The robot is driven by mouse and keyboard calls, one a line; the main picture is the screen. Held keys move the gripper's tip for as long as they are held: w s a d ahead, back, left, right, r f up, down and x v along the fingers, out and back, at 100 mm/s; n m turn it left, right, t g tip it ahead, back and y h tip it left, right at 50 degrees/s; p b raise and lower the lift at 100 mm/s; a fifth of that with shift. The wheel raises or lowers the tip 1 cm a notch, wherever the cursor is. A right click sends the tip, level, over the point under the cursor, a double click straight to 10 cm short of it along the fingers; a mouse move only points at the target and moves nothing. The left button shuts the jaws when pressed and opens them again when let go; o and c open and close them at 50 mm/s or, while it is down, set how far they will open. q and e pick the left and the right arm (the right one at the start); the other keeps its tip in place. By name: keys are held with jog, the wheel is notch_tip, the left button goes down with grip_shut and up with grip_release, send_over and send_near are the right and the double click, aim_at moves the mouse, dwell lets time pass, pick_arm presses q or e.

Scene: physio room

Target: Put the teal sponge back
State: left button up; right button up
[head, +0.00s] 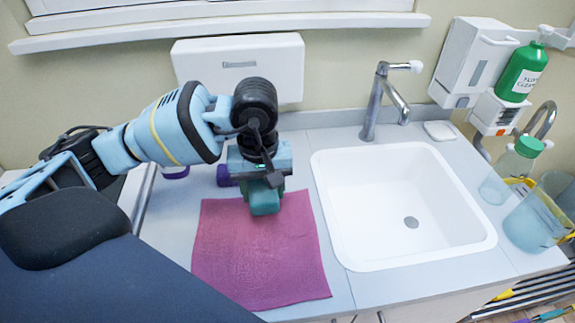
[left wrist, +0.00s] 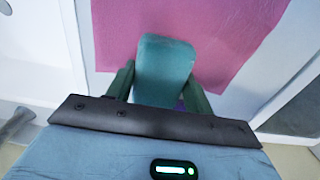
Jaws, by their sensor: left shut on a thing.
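The teal sponge (head: 264,201) is between the fingers of my left gripper (head: 262,186) in the head view. The left gripper is shut on it, over the back part of a magenta cloth (head: 258,255). In the left wrist view the sponge (left wrist: 163,65) sits between the two green fingers (left wrist: 160,88), with the cloth (left wrist: 210,25) beyond it. I cannot tell whether the sponge touches the cloth. My right gripper is not in view.
A white sink (head: 405,200) with a tap (head: 380,98) is right of the cloth. A purple item (head: 224,176) is partly hidden behind the gripper. Clear containers (head: 536,222) stand at the right. A small white dish (head: 440,131) is behind the sink.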

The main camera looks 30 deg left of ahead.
pick_arm(q)
jog(key=w, duration=0.4)
jog(key=w+a, duration=0.1)
jog(key=w, duration=0.3)
jog(key=w+f, duration=0.1)
jog(key=w, duration=0.3)
jog(key=shift+w+a, duration=0.15)
jog(key=shift+a, duration=0.1)
jog(key=shift+w+f, duration=0.1)
jog(key=shift+w+f, duration=0.1)
jog(key=shift+w, duration=0.1)
jog(key=shift+f+p, duration=0.3)
jog(key=shift+f, duration=1.5)
jog(key=o, duration=0.4)
jog(key=shift+f, duration=0.1)
jog(key=o, duration=0.5)
notch_tip(320, 180, up, 12)
jog(key=shift+r, duration=0.25)
